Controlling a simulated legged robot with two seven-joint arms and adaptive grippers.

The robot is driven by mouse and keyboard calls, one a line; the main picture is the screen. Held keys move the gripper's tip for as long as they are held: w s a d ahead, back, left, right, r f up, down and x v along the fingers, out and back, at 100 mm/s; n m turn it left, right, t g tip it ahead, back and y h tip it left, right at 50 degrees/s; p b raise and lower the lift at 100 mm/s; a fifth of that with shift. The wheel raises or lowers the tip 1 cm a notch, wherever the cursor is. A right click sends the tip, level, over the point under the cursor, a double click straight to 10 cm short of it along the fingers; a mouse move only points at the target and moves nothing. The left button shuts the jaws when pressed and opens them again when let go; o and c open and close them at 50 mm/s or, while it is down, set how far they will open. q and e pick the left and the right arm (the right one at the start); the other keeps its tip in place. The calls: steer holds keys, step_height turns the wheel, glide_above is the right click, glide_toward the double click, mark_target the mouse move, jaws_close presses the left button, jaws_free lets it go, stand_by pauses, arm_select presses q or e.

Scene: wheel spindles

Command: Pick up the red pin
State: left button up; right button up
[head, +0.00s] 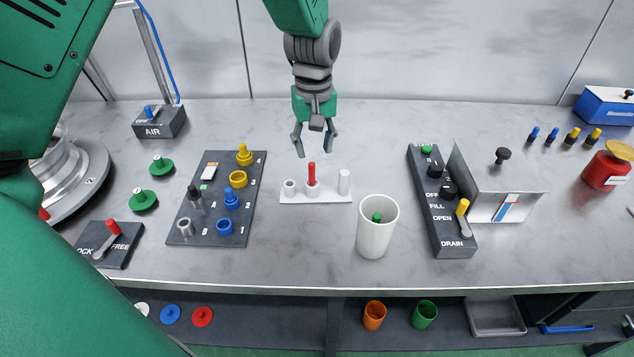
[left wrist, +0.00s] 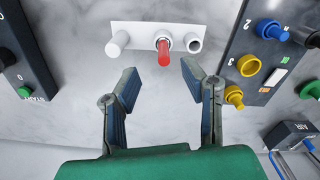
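The red pin (head: 312,172) stands upright in the middle white socket of a small white holder (head: 328,197) on the bench. In the left wrist view the red pin (left wrist: 164,53) points towards my gripper, in the same holder (left wrist: 126,30). My left gripper (head: 315,144) is above and behind the holder, pointing down, its two fingers apart. In the left wrist view its open fingers (left wrist: 160,79) are spread to either side of the pin's line, with a gap to the pin and nothing between them. My right gripper is not in view.
An empty socket (head: 291,187) and a white peg (head: 344,182) flank the pin on the holder. A numbered panel (head: 217,200) stands left, a white cup (head: 377,230) front right, and a switch panel (head: 440,205) farther right. The bench between holder and panels is clear.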

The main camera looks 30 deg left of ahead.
arm_select(q)
glide_above(312, 183)
steer(key=f, duration=0.4)
steer(key=shift+w+a+f, duration=0.15)
steer(key=shift+w+a, duration=0.1)
steer(key=shift+w, duration=0.05)
step_height(312, 183, down, 4)
steer(key=shift+f, duration=0.15)
steer(key=shift+w+d+f, duration=0.1)
steer(key=shift+w+f, duration=0.05)
steer(key=shift+f, duration=0.1)
steer(key=shift+r, duration=0.1)
jaws_close()
